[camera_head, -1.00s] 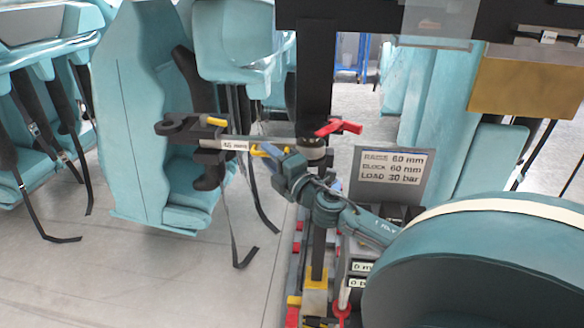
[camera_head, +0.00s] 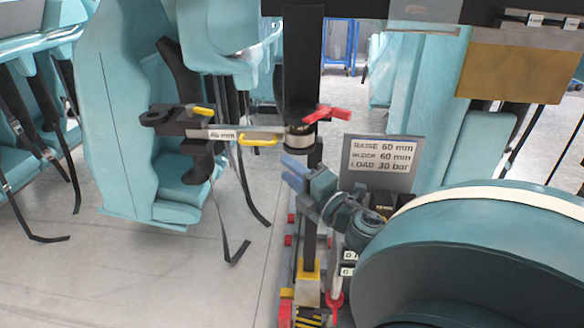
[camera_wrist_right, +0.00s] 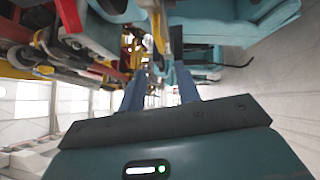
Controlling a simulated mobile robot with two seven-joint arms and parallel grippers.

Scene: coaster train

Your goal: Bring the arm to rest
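My right gripper (camera_head: 291,168) is in the middle of the head view, at the end of my blue-grey arm. Its two blue fingers point up and left, below and right of the yellow handle (camera_head: 258,141) and apart from it. In the right wrist view my right gripper (camera_wrist_right: 160,88) shows its fingers apart, with nothing held between them. The handle sits on a grey bar (camera_head: 232,132) with a millimetre label, which reaches from a black bracket (camera_head: 166,116) to a dark post (camera_head: 304,65). My left gripper is not in view.
A red lever (camera_head: 327,114) is on the post. A sign (camera_head: 381,164) reading raise 60 mm, block 60 mm, load 30 bar stands right of my gripper. Teal seats (camera_head: 120,110) stand left; the floor (camera_head: 130,285) below is clear.

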